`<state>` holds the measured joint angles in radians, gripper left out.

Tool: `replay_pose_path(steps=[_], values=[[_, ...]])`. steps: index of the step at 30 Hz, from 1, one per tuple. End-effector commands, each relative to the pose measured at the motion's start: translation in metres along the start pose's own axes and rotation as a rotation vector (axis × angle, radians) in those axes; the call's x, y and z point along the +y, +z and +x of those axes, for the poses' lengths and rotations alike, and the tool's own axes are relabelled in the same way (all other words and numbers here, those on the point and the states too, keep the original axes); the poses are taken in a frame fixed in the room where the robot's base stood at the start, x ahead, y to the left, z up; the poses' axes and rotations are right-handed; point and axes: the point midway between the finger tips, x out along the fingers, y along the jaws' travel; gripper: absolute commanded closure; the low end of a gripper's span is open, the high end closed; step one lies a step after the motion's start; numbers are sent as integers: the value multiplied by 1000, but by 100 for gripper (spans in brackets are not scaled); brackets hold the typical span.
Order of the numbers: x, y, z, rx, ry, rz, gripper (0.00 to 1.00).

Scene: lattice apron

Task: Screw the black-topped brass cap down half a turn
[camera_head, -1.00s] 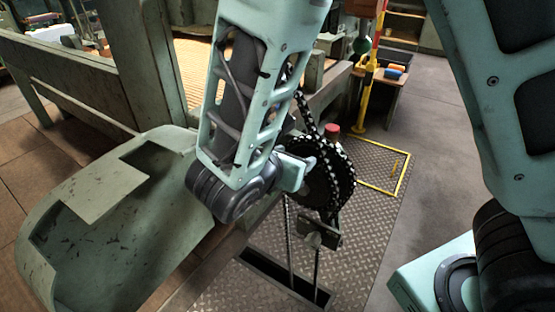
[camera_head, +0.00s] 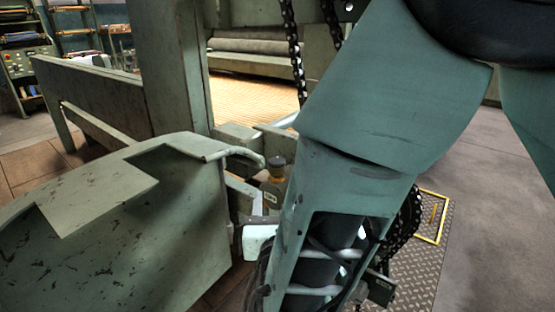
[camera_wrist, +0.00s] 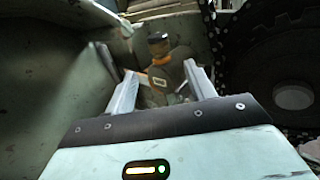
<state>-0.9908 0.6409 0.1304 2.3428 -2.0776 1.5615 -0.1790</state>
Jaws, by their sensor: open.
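The black-topped brass cap (camera_head: 276,167) sits upright on a drab fitting (camera_head: 272,192) beside the green sheet-metal guard, just left of my arm in the head view. In the wrist view the cap (camera_wrist: 159,46) shows a dark top over a yellowish brass band, with the fitting's body (camera_wrist: 165,78) below it. My gripper (camera_wrist: 157,80) is open, its two pale fingers apart on either side of the fitting's picture. The cap lies past the fingertips and higher in the picture, and nothing is held. My arm hides much of the gripper in the head view.
A chain (camera_head: 293,50) hangs behind, and a dark chain wheel (camera_wrist: 275,60) stands close on the right in the wrist view. Open floor (camera_head: 480,240) lies right.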

Motion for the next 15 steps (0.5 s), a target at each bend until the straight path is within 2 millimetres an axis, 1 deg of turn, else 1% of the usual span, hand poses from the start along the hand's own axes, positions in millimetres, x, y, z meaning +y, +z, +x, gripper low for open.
replay_pose_path(steps=[1, 9, 15], values=[[-1, -2, 12, -2, -5, 4, 45], [-1, -2, 68, -1, -4, 3, 45], [-1, -1, 98, -1, -3, 2, 45]])
